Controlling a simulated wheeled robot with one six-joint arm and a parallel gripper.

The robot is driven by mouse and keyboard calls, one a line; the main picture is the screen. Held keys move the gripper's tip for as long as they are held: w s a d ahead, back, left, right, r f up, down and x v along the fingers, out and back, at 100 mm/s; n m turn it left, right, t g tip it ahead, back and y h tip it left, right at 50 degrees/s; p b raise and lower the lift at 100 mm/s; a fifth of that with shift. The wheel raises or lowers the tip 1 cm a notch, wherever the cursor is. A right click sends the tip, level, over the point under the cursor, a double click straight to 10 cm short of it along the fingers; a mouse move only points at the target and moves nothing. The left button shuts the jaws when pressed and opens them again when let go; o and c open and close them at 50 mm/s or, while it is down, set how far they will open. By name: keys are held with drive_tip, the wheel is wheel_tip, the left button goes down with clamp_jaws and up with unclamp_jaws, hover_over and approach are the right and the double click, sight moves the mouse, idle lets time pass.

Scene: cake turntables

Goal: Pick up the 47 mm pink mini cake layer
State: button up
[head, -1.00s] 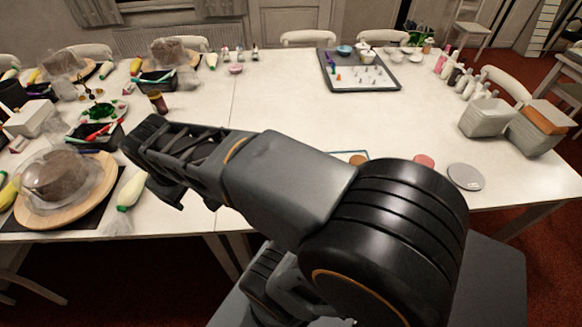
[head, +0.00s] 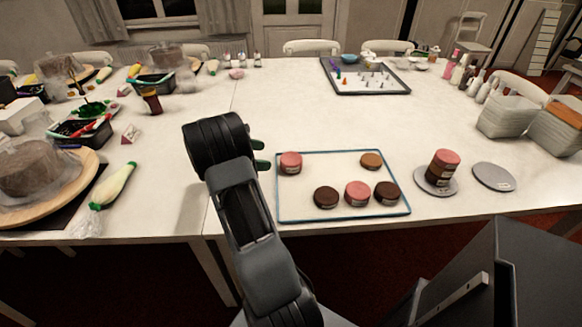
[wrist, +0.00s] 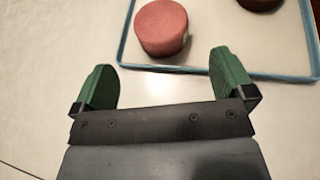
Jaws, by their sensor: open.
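A pink mini cake layer (head: 291,162) sits at the back left corner of the blue-rimmed tray (head: 344,151); it also shows in the wrist view (wrist: 161,27). A second pink layer (head: 357,193) lies at the tray's front between two dark brown layers (head: 326,197) (head: 386,193). A third pink piece (head: 445,158) tops a stack with brown below. Labels are too small to read, so I cannot tell which is 47 mm. My gripper (head: 260,155) is open and empty just left of the tray. In the wrist view its green fingers (wrist: 160,75) are apart, with the corner pink layer beyond them.
A lighter brown layer (head: 371,160) sits at the tray's back right. The stack stands on a grey turntable (head: 424,183); an empty grey disc (head: 494,176) is beside it. A piping bag (head: 113,186) lies left.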

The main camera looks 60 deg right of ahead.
sight(288, 159)
drive_tip(key=x, duration=1.1)
drive_tip(key=shift+f+b, duration=0.1)
drive_tip(key=shift+b, duration=0.25)
drive_tip(key=c, duration=0.8)
